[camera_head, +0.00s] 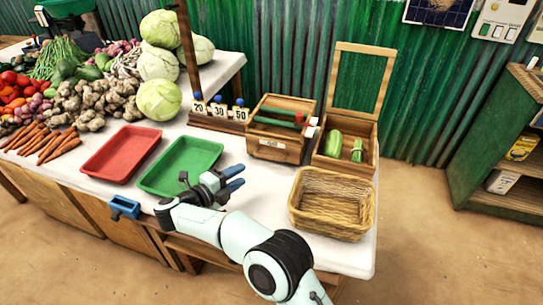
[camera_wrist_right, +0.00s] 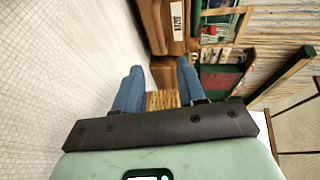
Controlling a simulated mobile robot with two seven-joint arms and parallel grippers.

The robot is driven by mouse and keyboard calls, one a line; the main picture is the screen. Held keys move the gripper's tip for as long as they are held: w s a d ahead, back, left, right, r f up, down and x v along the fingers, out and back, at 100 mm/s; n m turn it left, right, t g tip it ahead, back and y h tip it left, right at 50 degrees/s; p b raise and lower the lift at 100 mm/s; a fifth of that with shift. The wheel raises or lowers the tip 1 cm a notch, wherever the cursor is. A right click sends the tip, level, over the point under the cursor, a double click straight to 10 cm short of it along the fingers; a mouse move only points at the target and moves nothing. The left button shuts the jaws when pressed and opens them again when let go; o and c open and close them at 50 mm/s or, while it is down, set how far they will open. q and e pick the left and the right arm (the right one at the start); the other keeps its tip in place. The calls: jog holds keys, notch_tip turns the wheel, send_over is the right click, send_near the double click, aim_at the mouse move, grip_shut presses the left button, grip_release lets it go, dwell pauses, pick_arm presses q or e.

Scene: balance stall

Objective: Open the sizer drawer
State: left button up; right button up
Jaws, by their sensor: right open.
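The sizer appears to be the wooden box (camera_head: 268,152) on the table's right half, with a small pale label on its front. Its drawer front looks flush with the box. Green rods with a red end lie across its top. A wooden front with a label (camera_wrist_right: 177,22) also shows at the top of the right wrist view, cut off by the frame edge. My right gripper (camera_head: 236,178) is open and empty above the table, in front of and left of the box, apart from it. Its two blue fingers (camera_wrist_right: 158,84) show spread in the wrist view. My left gripper is not in view.
A wicker basket (camera_head: 313,222) stands right of my right gripper. A green tray (camera_head: 205,147) and red tray (camera_head: 120,153) lie left. An open-lidded wooden box (camera_head: 366,134) holding green vegetables stands right of the sizer. Number cards (camera_head: 219,112) stand left of it.

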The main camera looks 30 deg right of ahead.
jog(key=b+x, duration=0.2)
jog(key=x, duration=0.9)
jog(key=shift+d+f, duration=0.1)
jog(key=shift+d, duration=0.2)
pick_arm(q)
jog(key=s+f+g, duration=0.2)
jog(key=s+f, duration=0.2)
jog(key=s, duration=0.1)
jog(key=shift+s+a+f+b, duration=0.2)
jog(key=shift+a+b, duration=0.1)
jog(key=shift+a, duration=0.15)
pick_arm(e)
jog(key=shift+w+d+f, duration=0.1)
jog(key=shift+w+d, duration=0.15)
jog(key=shift+d, duration=0.35)
grip_shut()
